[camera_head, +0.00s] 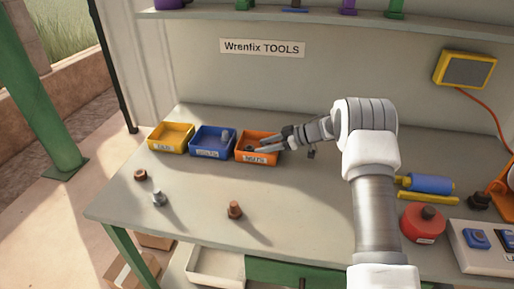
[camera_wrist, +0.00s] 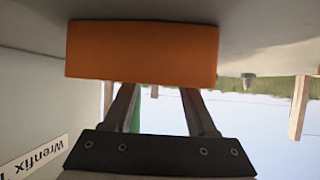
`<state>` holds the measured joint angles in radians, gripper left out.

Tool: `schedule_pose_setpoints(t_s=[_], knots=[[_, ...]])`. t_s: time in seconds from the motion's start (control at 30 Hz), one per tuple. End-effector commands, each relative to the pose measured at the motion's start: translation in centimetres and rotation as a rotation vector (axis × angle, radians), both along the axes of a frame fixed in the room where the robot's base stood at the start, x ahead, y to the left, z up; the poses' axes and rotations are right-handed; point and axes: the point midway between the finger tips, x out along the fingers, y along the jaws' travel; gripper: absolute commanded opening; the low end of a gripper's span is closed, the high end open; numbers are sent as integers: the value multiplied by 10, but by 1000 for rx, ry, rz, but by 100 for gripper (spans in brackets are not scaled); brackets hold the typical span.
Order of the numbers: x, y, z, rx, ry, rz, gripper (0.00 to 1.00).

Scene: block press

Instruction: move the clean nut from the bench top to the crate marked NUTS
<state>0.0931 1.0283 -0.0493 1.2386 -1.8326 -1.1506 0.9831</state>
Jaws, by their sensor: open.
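The orange crate marked NUTS (camera_head: 256,159) stands on the bench top (camera_head: 190,230), at the right end of a row of crates. My gripper (camera_head: 264,148) is open, with its fingers reaching over this crate from the right. A small dark thing (camera_head: 249,148) shows inside the crate near the fingertips; I cannot tell if it is a nut. In the wrist view the orange crate wall (camera_wrist: 140,50) hides the tips of my spread fingers. No clean nut can be made out on the bench; a rusty brown nut (camera_head: 140,174) lies at the left.
A blue crate (camera_head: 211,153) holding a grey piece and a yellow crate (camera_head: 171,149) stand left of the orange one. A silver bolt (camera_head: 159,198) and a rusty bolt (camera_head: 234,210) stand on the front bench. A red tin (camera_head: 423,226) and a blue roller (camera_head: 428,184) are at right.

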Motion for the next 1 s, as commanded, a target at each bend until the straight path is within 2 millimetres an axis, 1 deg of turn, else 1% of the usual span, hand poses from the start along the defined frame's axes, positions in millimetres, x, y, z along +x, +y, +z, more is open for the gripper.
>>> schedule_pose_setpoints(t_s=[0.03, 0.1, 0.2, 0.3, 0.4, 0.5, 0.6, 0.67, 0.77, 0.87, 0.9, 0.97, 1.0], knots=[[-2, -12, 8, -1, -1, -4, 57], [-7, -24, 15, 0, -1, -3, 57], [-12, -42, 25, -1, -1, -3, 57], [-17, -55, 32, 0, 0, -1, 57], [-20, -65, 38, 0, -1, 0, 57], [-21, -69, 40, 0, -1, 0, 57], [-21, -71, 42, 0, -4, -3, 57], [-19, -70, 48, -1, -18, -15, 57], [-6, -70, 73, -8, -85, -80, 57], [11, -73, 117, -21, -187, -196, 57], [17, -76, 138, -29, -233, -254, 57], [24, -82, 168, -42, -294, -346, 57], [26, -87, 187, -52, -328, -407, 57]])
